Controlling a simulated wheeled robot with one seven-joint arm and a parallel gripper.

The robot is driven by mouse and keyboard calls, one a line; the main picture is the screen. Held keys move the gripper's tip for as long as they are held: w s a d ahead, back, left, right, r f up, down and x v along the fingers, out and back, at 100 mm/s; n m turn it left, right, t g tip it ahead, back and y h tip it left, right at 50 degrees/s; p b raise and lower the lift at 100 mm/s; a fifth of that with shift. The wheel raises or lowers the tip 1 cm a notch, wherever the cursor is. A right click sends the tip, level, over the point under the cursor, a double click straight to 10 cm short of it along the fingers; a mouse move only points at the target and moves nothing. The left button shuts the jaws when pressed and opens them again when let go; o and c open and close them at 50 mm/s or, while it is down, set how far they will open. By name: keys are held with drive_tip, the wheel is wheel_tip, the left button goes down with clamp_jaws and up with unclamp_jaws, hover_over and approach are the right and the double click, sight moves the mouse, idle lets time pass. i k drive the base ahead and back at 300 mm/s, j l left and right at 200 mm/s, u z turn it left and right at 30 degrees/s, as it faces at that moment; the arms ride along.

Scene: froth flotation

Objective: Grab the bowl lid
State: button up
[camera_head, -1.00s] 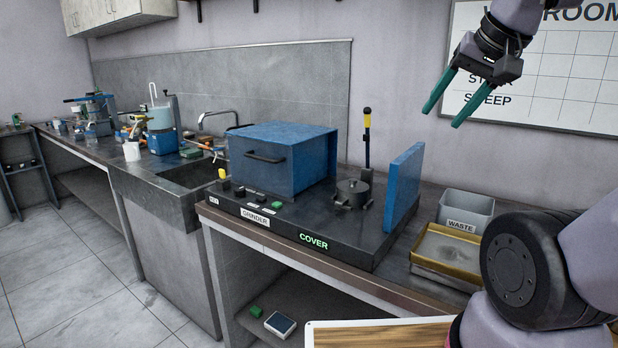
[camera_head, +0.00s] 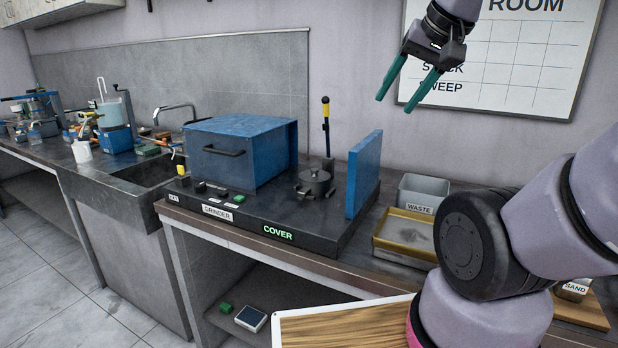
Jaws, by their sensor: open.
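The bowl lid (camera_head: 314,176) is a dark round cover with a small knob. It sits on the dark bowl on the grinder base, between the blue box and the upright blue panel. My gripper (camera_head: 405,96) has two green fingers, spread apart and empty. It hangs high in front of the wall, above and to the right of the lid in the picture, well apart from it.
The blue box (camera_head: 242,153) stands left of the bowl, and the blue panel (camera_head: 363,174) right of it. A lever with a yellow grip (camera_head: 326,112) rises behind. A waste bin (camera_head: 423,191) and a yellow-rimmed tray (camera_head: 404,236) lie further right. The sink (camera_head: 125,183) is left.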

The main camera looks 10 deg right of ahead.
sight(315, 176)
drive_tip(key=j+z, duration=0.1)
drive_tip(key=z, duration=0.8)
drive_tip(key=j+z, duration=0.4)
drive_tip(key=k+j+z, duration=0.1)
drive_tip(key=j+z, duration=0.3)
drive_tip(key=j, duration=0.15)
drive_tip(key=k+j+z, duration=0.15)
drive_tip(key=j+z, duration=0.25)
drive_tip(key=k+j, duration=0.15)
drive_tip(key=j, duration=0.25)
drive_tip(key=k+j+z, duration=0.1)
drive_tip(key=j, duration=0.3)
drive_tip(key=k+j, duration=0.25)
drive_tip(key=k+j+z, duration=0.1)
drive_tip(key=j, duration=0.4)
drive_tip(key=k+j, duration=0.3)
